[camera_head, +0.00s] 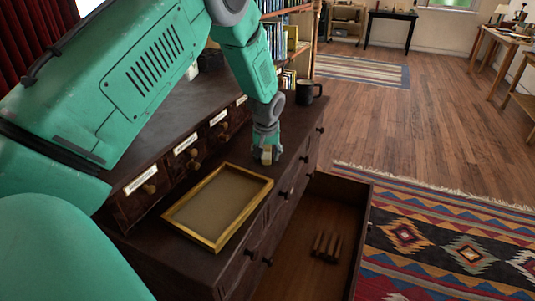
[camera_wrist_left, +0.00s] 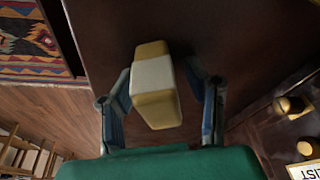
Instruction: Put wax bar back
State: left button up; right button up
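The wax bar (camera_wrist_left: 155,85) is a small cream and yellowish block in the left wrist view. I cannot tell whether the bar touches the wood. An open drawer (camera_head: 290,262) juts out on the right of the dresser, with brown stick-like pieces (camera_head: 326,247) inside. My right gripper is not in view.
An empty gold-framed tray (camera_head: 187,228) lies on the dresser top (camera_head: 290,132), left of my gripper. A dark mug (camera_head: 305,93) stands behind it. Small labelled drawers (camera_head: 182,160) line the left. A patterned rug (camera_head: 430,235) covers the floor at right.

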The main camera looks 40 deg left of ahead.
pick_arm(q)
jog(key=shift+s+a+f, duration=0.1)
jog(key=shift+a+f, duration=0.15)
jog(key=shift+a, duration=0.15)
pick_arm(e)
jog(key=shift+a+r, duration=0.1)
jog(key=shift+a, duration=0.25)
pick_arm(q)
jog(key=shift+d+r, duration=0.15)
jog(key=shift+r, duration=0.35)
jog(key=p+v, duration=0.2)
jog(key=v, duration=0.9)
jog(key=shift+r+p, duration=0.3)
jog(key=shift+r, duration=0.1)
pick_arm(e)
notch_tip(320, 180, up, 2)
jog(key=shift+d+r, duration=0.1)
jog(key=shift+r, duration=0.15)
pick_arm(q)
jog(key=shift+f, duration=0.15)
